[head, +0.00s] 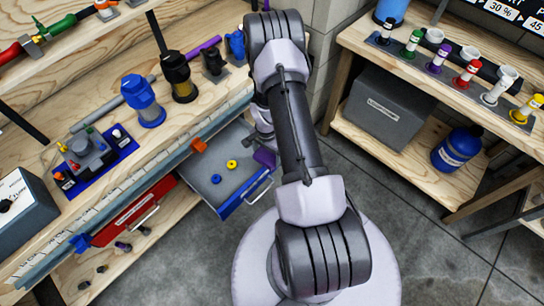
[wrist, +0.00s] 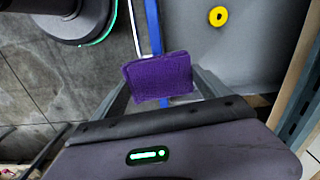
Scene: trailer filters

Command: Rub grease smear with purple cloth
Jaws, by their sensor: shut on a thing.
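A purple cloth (wrist: 160,76) is held between the fingers of my gripper (wrist: 162,88) in the wrist view. It looks like a small thick folded pad. In the head view a bit of the cloth (head: 265,157) shows beside my arm, at the right side of an open drawer. My arm hides most of the gripper there. In the wrist view the cloth overlaps the drawer's blue front edge; I cannot tell whether it touches it. I cannot make out a grease smear in either view.
The open grey drawer (head: 205,160) holds a yellow ring (head: 232,164) and a blue ring (head: 215,179). A red drawer (head: 130,212) is further left. The wooden bench (head: 60,110) carries filters and fittings. A right-hand shelf holds a grey box (head: 388,106) and a blue jug (head: 458,149).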

